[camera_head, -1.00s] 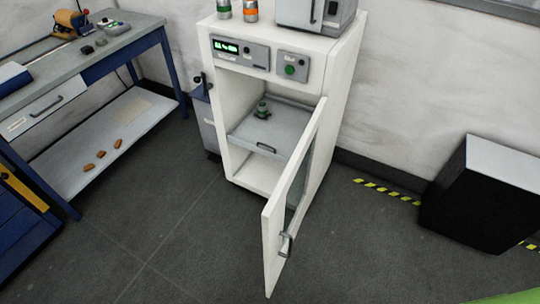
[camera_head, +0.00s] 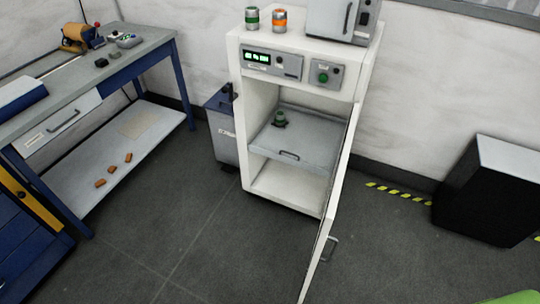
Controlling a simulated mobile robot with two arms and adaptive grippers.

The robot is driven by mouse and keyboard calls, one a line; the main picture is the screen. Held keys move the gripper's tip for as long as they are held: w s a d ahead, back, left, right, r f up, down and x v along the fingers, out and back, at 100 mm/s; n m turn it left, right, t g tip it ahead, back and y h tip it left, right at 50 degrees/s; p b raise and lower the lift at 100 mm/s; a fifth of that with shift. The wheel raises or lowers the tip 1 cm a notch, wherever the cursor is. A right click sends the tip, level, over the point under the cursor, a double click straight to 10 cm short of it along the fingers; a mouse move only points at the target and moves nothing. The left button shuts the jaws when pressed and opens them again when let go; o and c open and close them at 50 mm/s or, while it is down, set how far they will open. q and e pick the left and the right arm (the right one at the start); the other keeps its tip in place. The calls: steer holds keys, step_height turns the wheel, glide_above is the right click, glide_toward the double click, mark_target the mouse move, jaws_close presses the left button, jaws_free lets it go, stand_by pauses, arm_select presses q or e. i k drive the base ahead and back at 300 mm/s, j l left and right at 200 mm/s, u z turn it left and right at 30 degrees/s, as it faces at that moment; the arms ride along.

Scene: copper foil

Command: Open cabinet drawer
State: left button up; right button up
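A white cabinet (camera_head: 240,75) stands against the back wall. Its door (camera_head: 334,215) is swung open toward me on the right, seen nearly edge-on, with a metal handle (camera_head: 328,248) on its outer face. Inside, a grey drawer tray (camera_head: 310,140) with a small handle (camera_head: 289,155) on its front sits at mid height, and a small green-topped object (camera_head: 280,119) stands on it. The tray appears to be inside the cabinet. A workbench drawer (camera_head: 60,124) with a dark handle is at the left and looks shut. Neither of my grippers is in view.
A blue-legged workbench (camera_head: 150,46) with a lower shelf stands left. A grey bin (camera_head: 224,142) is beside the cabinet. A black box (camera_head: 478,195) stands right, near yellow-black floor tape (camera_head: 400,193). The floor in front of the cabinet is clear apart from the open door.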

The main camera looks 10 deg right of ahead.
mark_target(309, 140)
steer(key=i+j, duration=0.65)
steer(key=j, duration=0.3)
